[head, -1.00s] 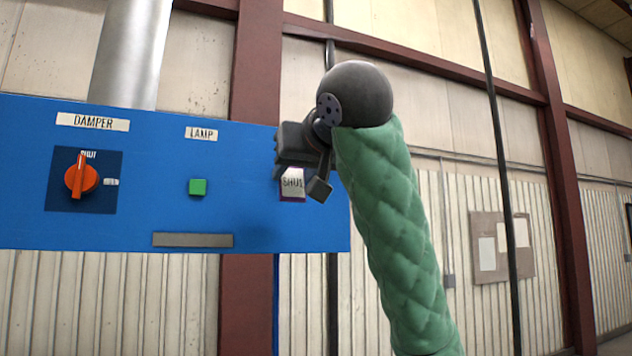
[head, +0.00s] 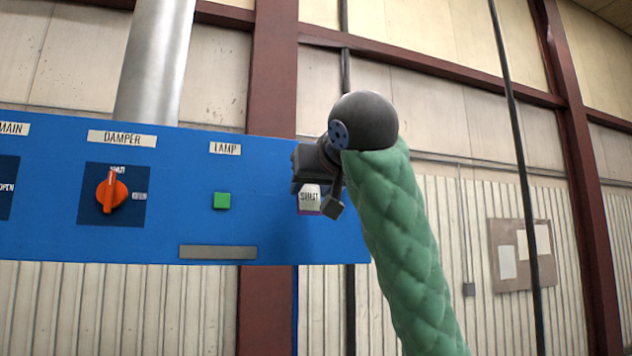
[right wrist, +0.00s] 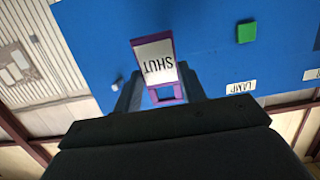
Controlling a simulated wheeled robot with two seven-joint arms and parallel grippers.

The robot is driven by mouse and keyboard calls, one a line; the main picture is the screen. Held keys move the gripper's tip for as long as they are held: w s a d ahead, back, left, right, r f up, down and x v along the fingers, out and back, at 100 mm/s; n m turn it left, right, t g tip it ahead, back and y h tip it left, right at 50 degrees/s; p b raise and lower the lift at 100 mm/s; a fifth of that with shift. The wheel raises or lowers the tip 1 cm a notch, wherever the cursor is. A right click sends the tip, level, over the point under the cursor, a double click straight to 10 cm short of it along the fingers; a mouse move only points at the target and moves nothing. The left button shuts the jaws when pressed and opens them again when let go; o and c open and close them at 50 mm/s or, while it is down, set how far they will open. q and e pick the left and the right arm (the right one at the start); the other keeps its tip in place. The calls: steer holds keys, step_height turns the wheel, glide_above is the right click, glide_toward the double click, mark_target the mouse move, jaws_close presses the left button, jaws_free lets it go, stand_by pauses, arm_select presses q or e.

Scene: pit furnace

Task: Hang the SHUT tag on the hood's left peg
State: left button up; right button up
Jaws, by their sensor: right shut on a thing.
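The SHUT tag (head: 309,199) is a white plate with black letters and a purple frame. In the right wrist view the tag (right wrist: 155,62) shows upside down, with a purple loop between the fingers. My right gripper (head: 320,190) is shut on the tag and holds it in front of the blue hood's (head: 270,225) right part. In the right wrist view the gripper (right wrist: 160,92) has a finger on each side of the loop. My left gripper is out of view.
On the hood are the orange DAMPER knob (head: 111,190), the green LAMP button (head: 222,201) and a grey strip (head: 217,252). A metal duct (head: 155,65) rises above it. A dark vertical rod (head: 520,160) stands right of my arm.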

mark_target(311, 187)
steer(key=shift+w, duration=0.75)
steer(key=shift+w+a+f+p, duration=0.1)
steer(key=shift+w+a+p, duration=0.3)
steer(key=shift+w, duration=0.6)
steer(key=shift+w+a, duration=0.1)
steer(key=shift+w, duration=0.25)
steer(key=shift+w+a+f, duration=0.2)
steer(key=shift+w+f, duration=0.1)
steer(key=shift+w, duration=0.1)
steer(key=shift+w+f, duration=0.25)
steer(key=shift+w, duration=0.05)
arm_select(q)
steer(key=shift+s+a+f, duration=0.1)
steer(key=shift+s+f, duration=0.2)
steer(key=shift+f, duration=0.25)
arm_select(e)
steer(key=shift+a, duration=0.1)
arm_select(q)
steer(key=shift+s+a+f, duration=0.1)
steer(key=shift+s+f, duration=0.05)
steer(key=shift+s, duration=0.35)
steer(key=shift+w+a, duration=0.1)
